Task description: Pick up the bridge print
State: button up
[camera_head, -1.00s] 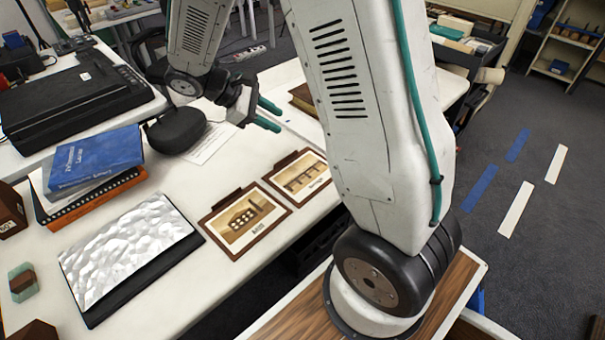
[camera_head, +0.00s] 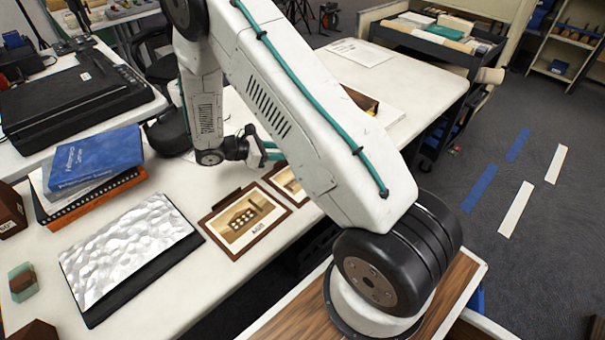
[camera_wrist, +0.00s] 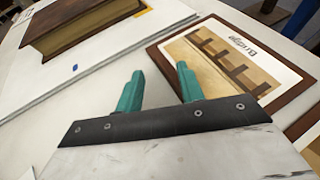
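The bridge print (camera_head: 285,184) is a sepia picture in a brown frame, flat on the white table. My arm hides its right part in the head view. In the wrist view the print (camera_wrist: 243,66) lies at the upper right, with "Bridge" upside down on its pale border. My gripper (camera_wrist: 160,72) is open with teal fingers and nothing between them. Its right fingertip is close to the print's left edge; I cannot tell whether it touches. In the head view my gripper (camera_head: 268,155) is just behind the print.
A second brown-framed sepia print (camera_head: 243,221) lies just left of the bridge print. A silvery crumpled sheet (camera_head: 128,247) on a black board and a stack with a blue book (camera_head: 95,160) lie further left. A brown book (camera_wrist: 85,27) lies beyond my gripper.

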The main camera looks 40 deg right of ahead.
jog(key=x, duration=0.4)
jog(key=shift+w+f, duration=0.1)
jog(key=shift+f, duration=0.05)
jog(key=shift+a, duration=0.1)
grip_shut()
